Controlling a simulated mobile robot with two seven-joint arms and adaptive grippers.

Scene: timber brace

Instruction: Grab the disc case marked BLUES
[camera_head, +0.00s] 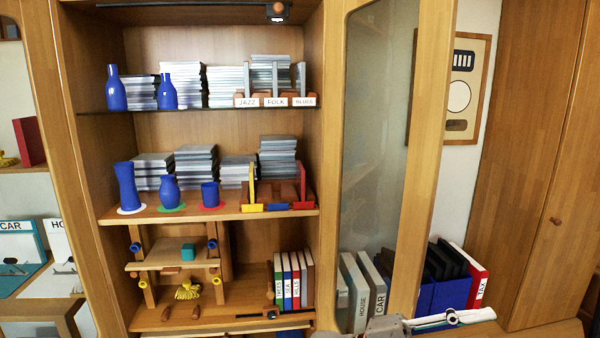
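The BLUES label (304,101) is on the front of a small wooden holder on the upper shelf, at the right end of a row. A thin grey disc case (301,78) stands upright just behind this label. To its left are the JAZZ label (247,102) and the FOLK label (275,102), with similar upright grey cases behind them. The lettering is on the holders; I cannot read any marking on the cases themselves.
Stacks of disc cases (226,86) fill the back of the upper shelf. Blue bottles (117,90) stand at its left. The cabinet's right upright (330,130) is close beside the BLUES holder. An open glass door (375,150) stands further right.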

